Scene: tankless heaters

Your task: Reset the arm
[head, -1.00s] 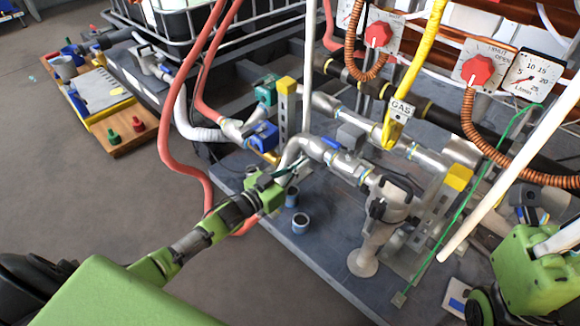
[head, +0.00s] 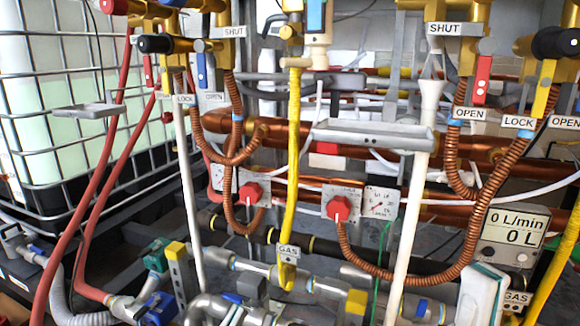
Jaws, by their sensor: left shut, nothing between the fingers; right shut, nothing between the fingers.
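Neither of my grippers shows in the head view now. No part of my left arm that I can make out is in the frame. A pale block with a green edge (head: 482,296) stands at the bottom right; I cannot tell whether it belongs to my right arm. The view faces the heater pipework, with a red knob (head: 251,193) on the left panel and another red knob (head: 339,208) on the right panel. Whether either arm is folded or extended is hidden.
Yellow gas hose (head: 293,150) hangs in the middle. A white upright pipe (head: 408,230) and corrugated copper hoses (head: 470,240) stand to the right. A caged white tank (head: 50,110) is at left. A flow meter (head: 515,235) reads 0 L/min. Metal pipes (head: 325,287) cross low.

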